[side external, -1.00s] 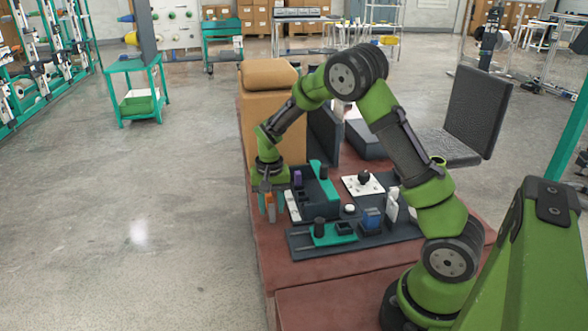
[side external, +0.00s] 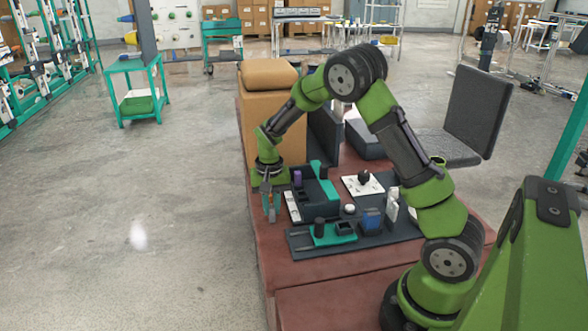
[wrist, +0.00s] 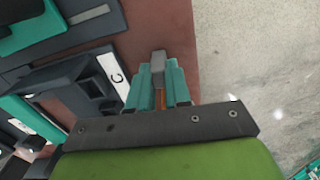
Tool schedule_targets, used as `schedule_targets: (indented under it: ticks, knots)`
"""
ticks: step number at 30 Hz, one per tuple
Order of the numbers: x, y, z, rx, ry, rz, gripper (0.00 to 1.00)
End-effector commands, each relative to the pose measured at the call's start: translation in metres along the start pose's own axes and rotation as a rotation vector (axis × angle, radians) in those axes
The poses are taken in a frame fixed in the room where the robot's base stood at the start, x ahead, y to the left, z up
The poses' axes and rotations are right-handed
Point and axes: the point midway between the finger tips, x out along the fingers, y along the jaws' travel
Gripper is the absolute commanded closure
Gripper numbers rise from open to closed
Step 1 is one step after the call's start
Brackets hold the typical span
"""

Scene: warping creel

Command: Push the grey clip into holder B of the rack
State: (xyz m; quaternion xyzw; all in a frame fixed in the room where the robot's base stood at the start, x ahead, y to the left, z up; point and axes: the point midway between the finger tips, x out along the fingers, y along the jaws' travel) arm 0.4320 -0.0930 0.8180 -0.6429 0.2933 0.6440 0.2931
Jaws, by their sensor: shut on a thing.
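My gripper (side external: 270,207) hangs over the left edge area of the red-brown table, left of the rack. In the wrist view its teal fingers (wrist: 158,90) are shut on the grey clip (wrist: 158,62), whose grey end sticks out past the fingertips; an orange part shows between the fingers. The clip is apart from the rack (side external: 322,197), a dark and teal fixture to the right. In the wrist view a dark holder (wrist: 85,85) with a white label reading C lies left of the fingers. I cannot make out which holder is B.
A dark base plate (side external: 300,245) carries a teal block with a black knob. A blue block (side external: 371,220), white pieces and a white plate with a black knob (side external: 364,178) stand to the right. Open floor lies left of the table.

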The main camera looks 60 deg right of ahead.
Motion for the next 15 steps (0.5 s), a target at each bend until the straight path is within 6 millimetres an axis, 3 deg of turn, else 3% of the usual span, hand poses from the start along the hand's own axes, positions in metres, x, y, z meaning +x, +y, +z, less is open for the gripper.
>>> schedule_targets:
  ticks: [15]
  knots:
    - [-0.040,-0.001,-0.001,-0.001,0.003,-0.002,1.00]
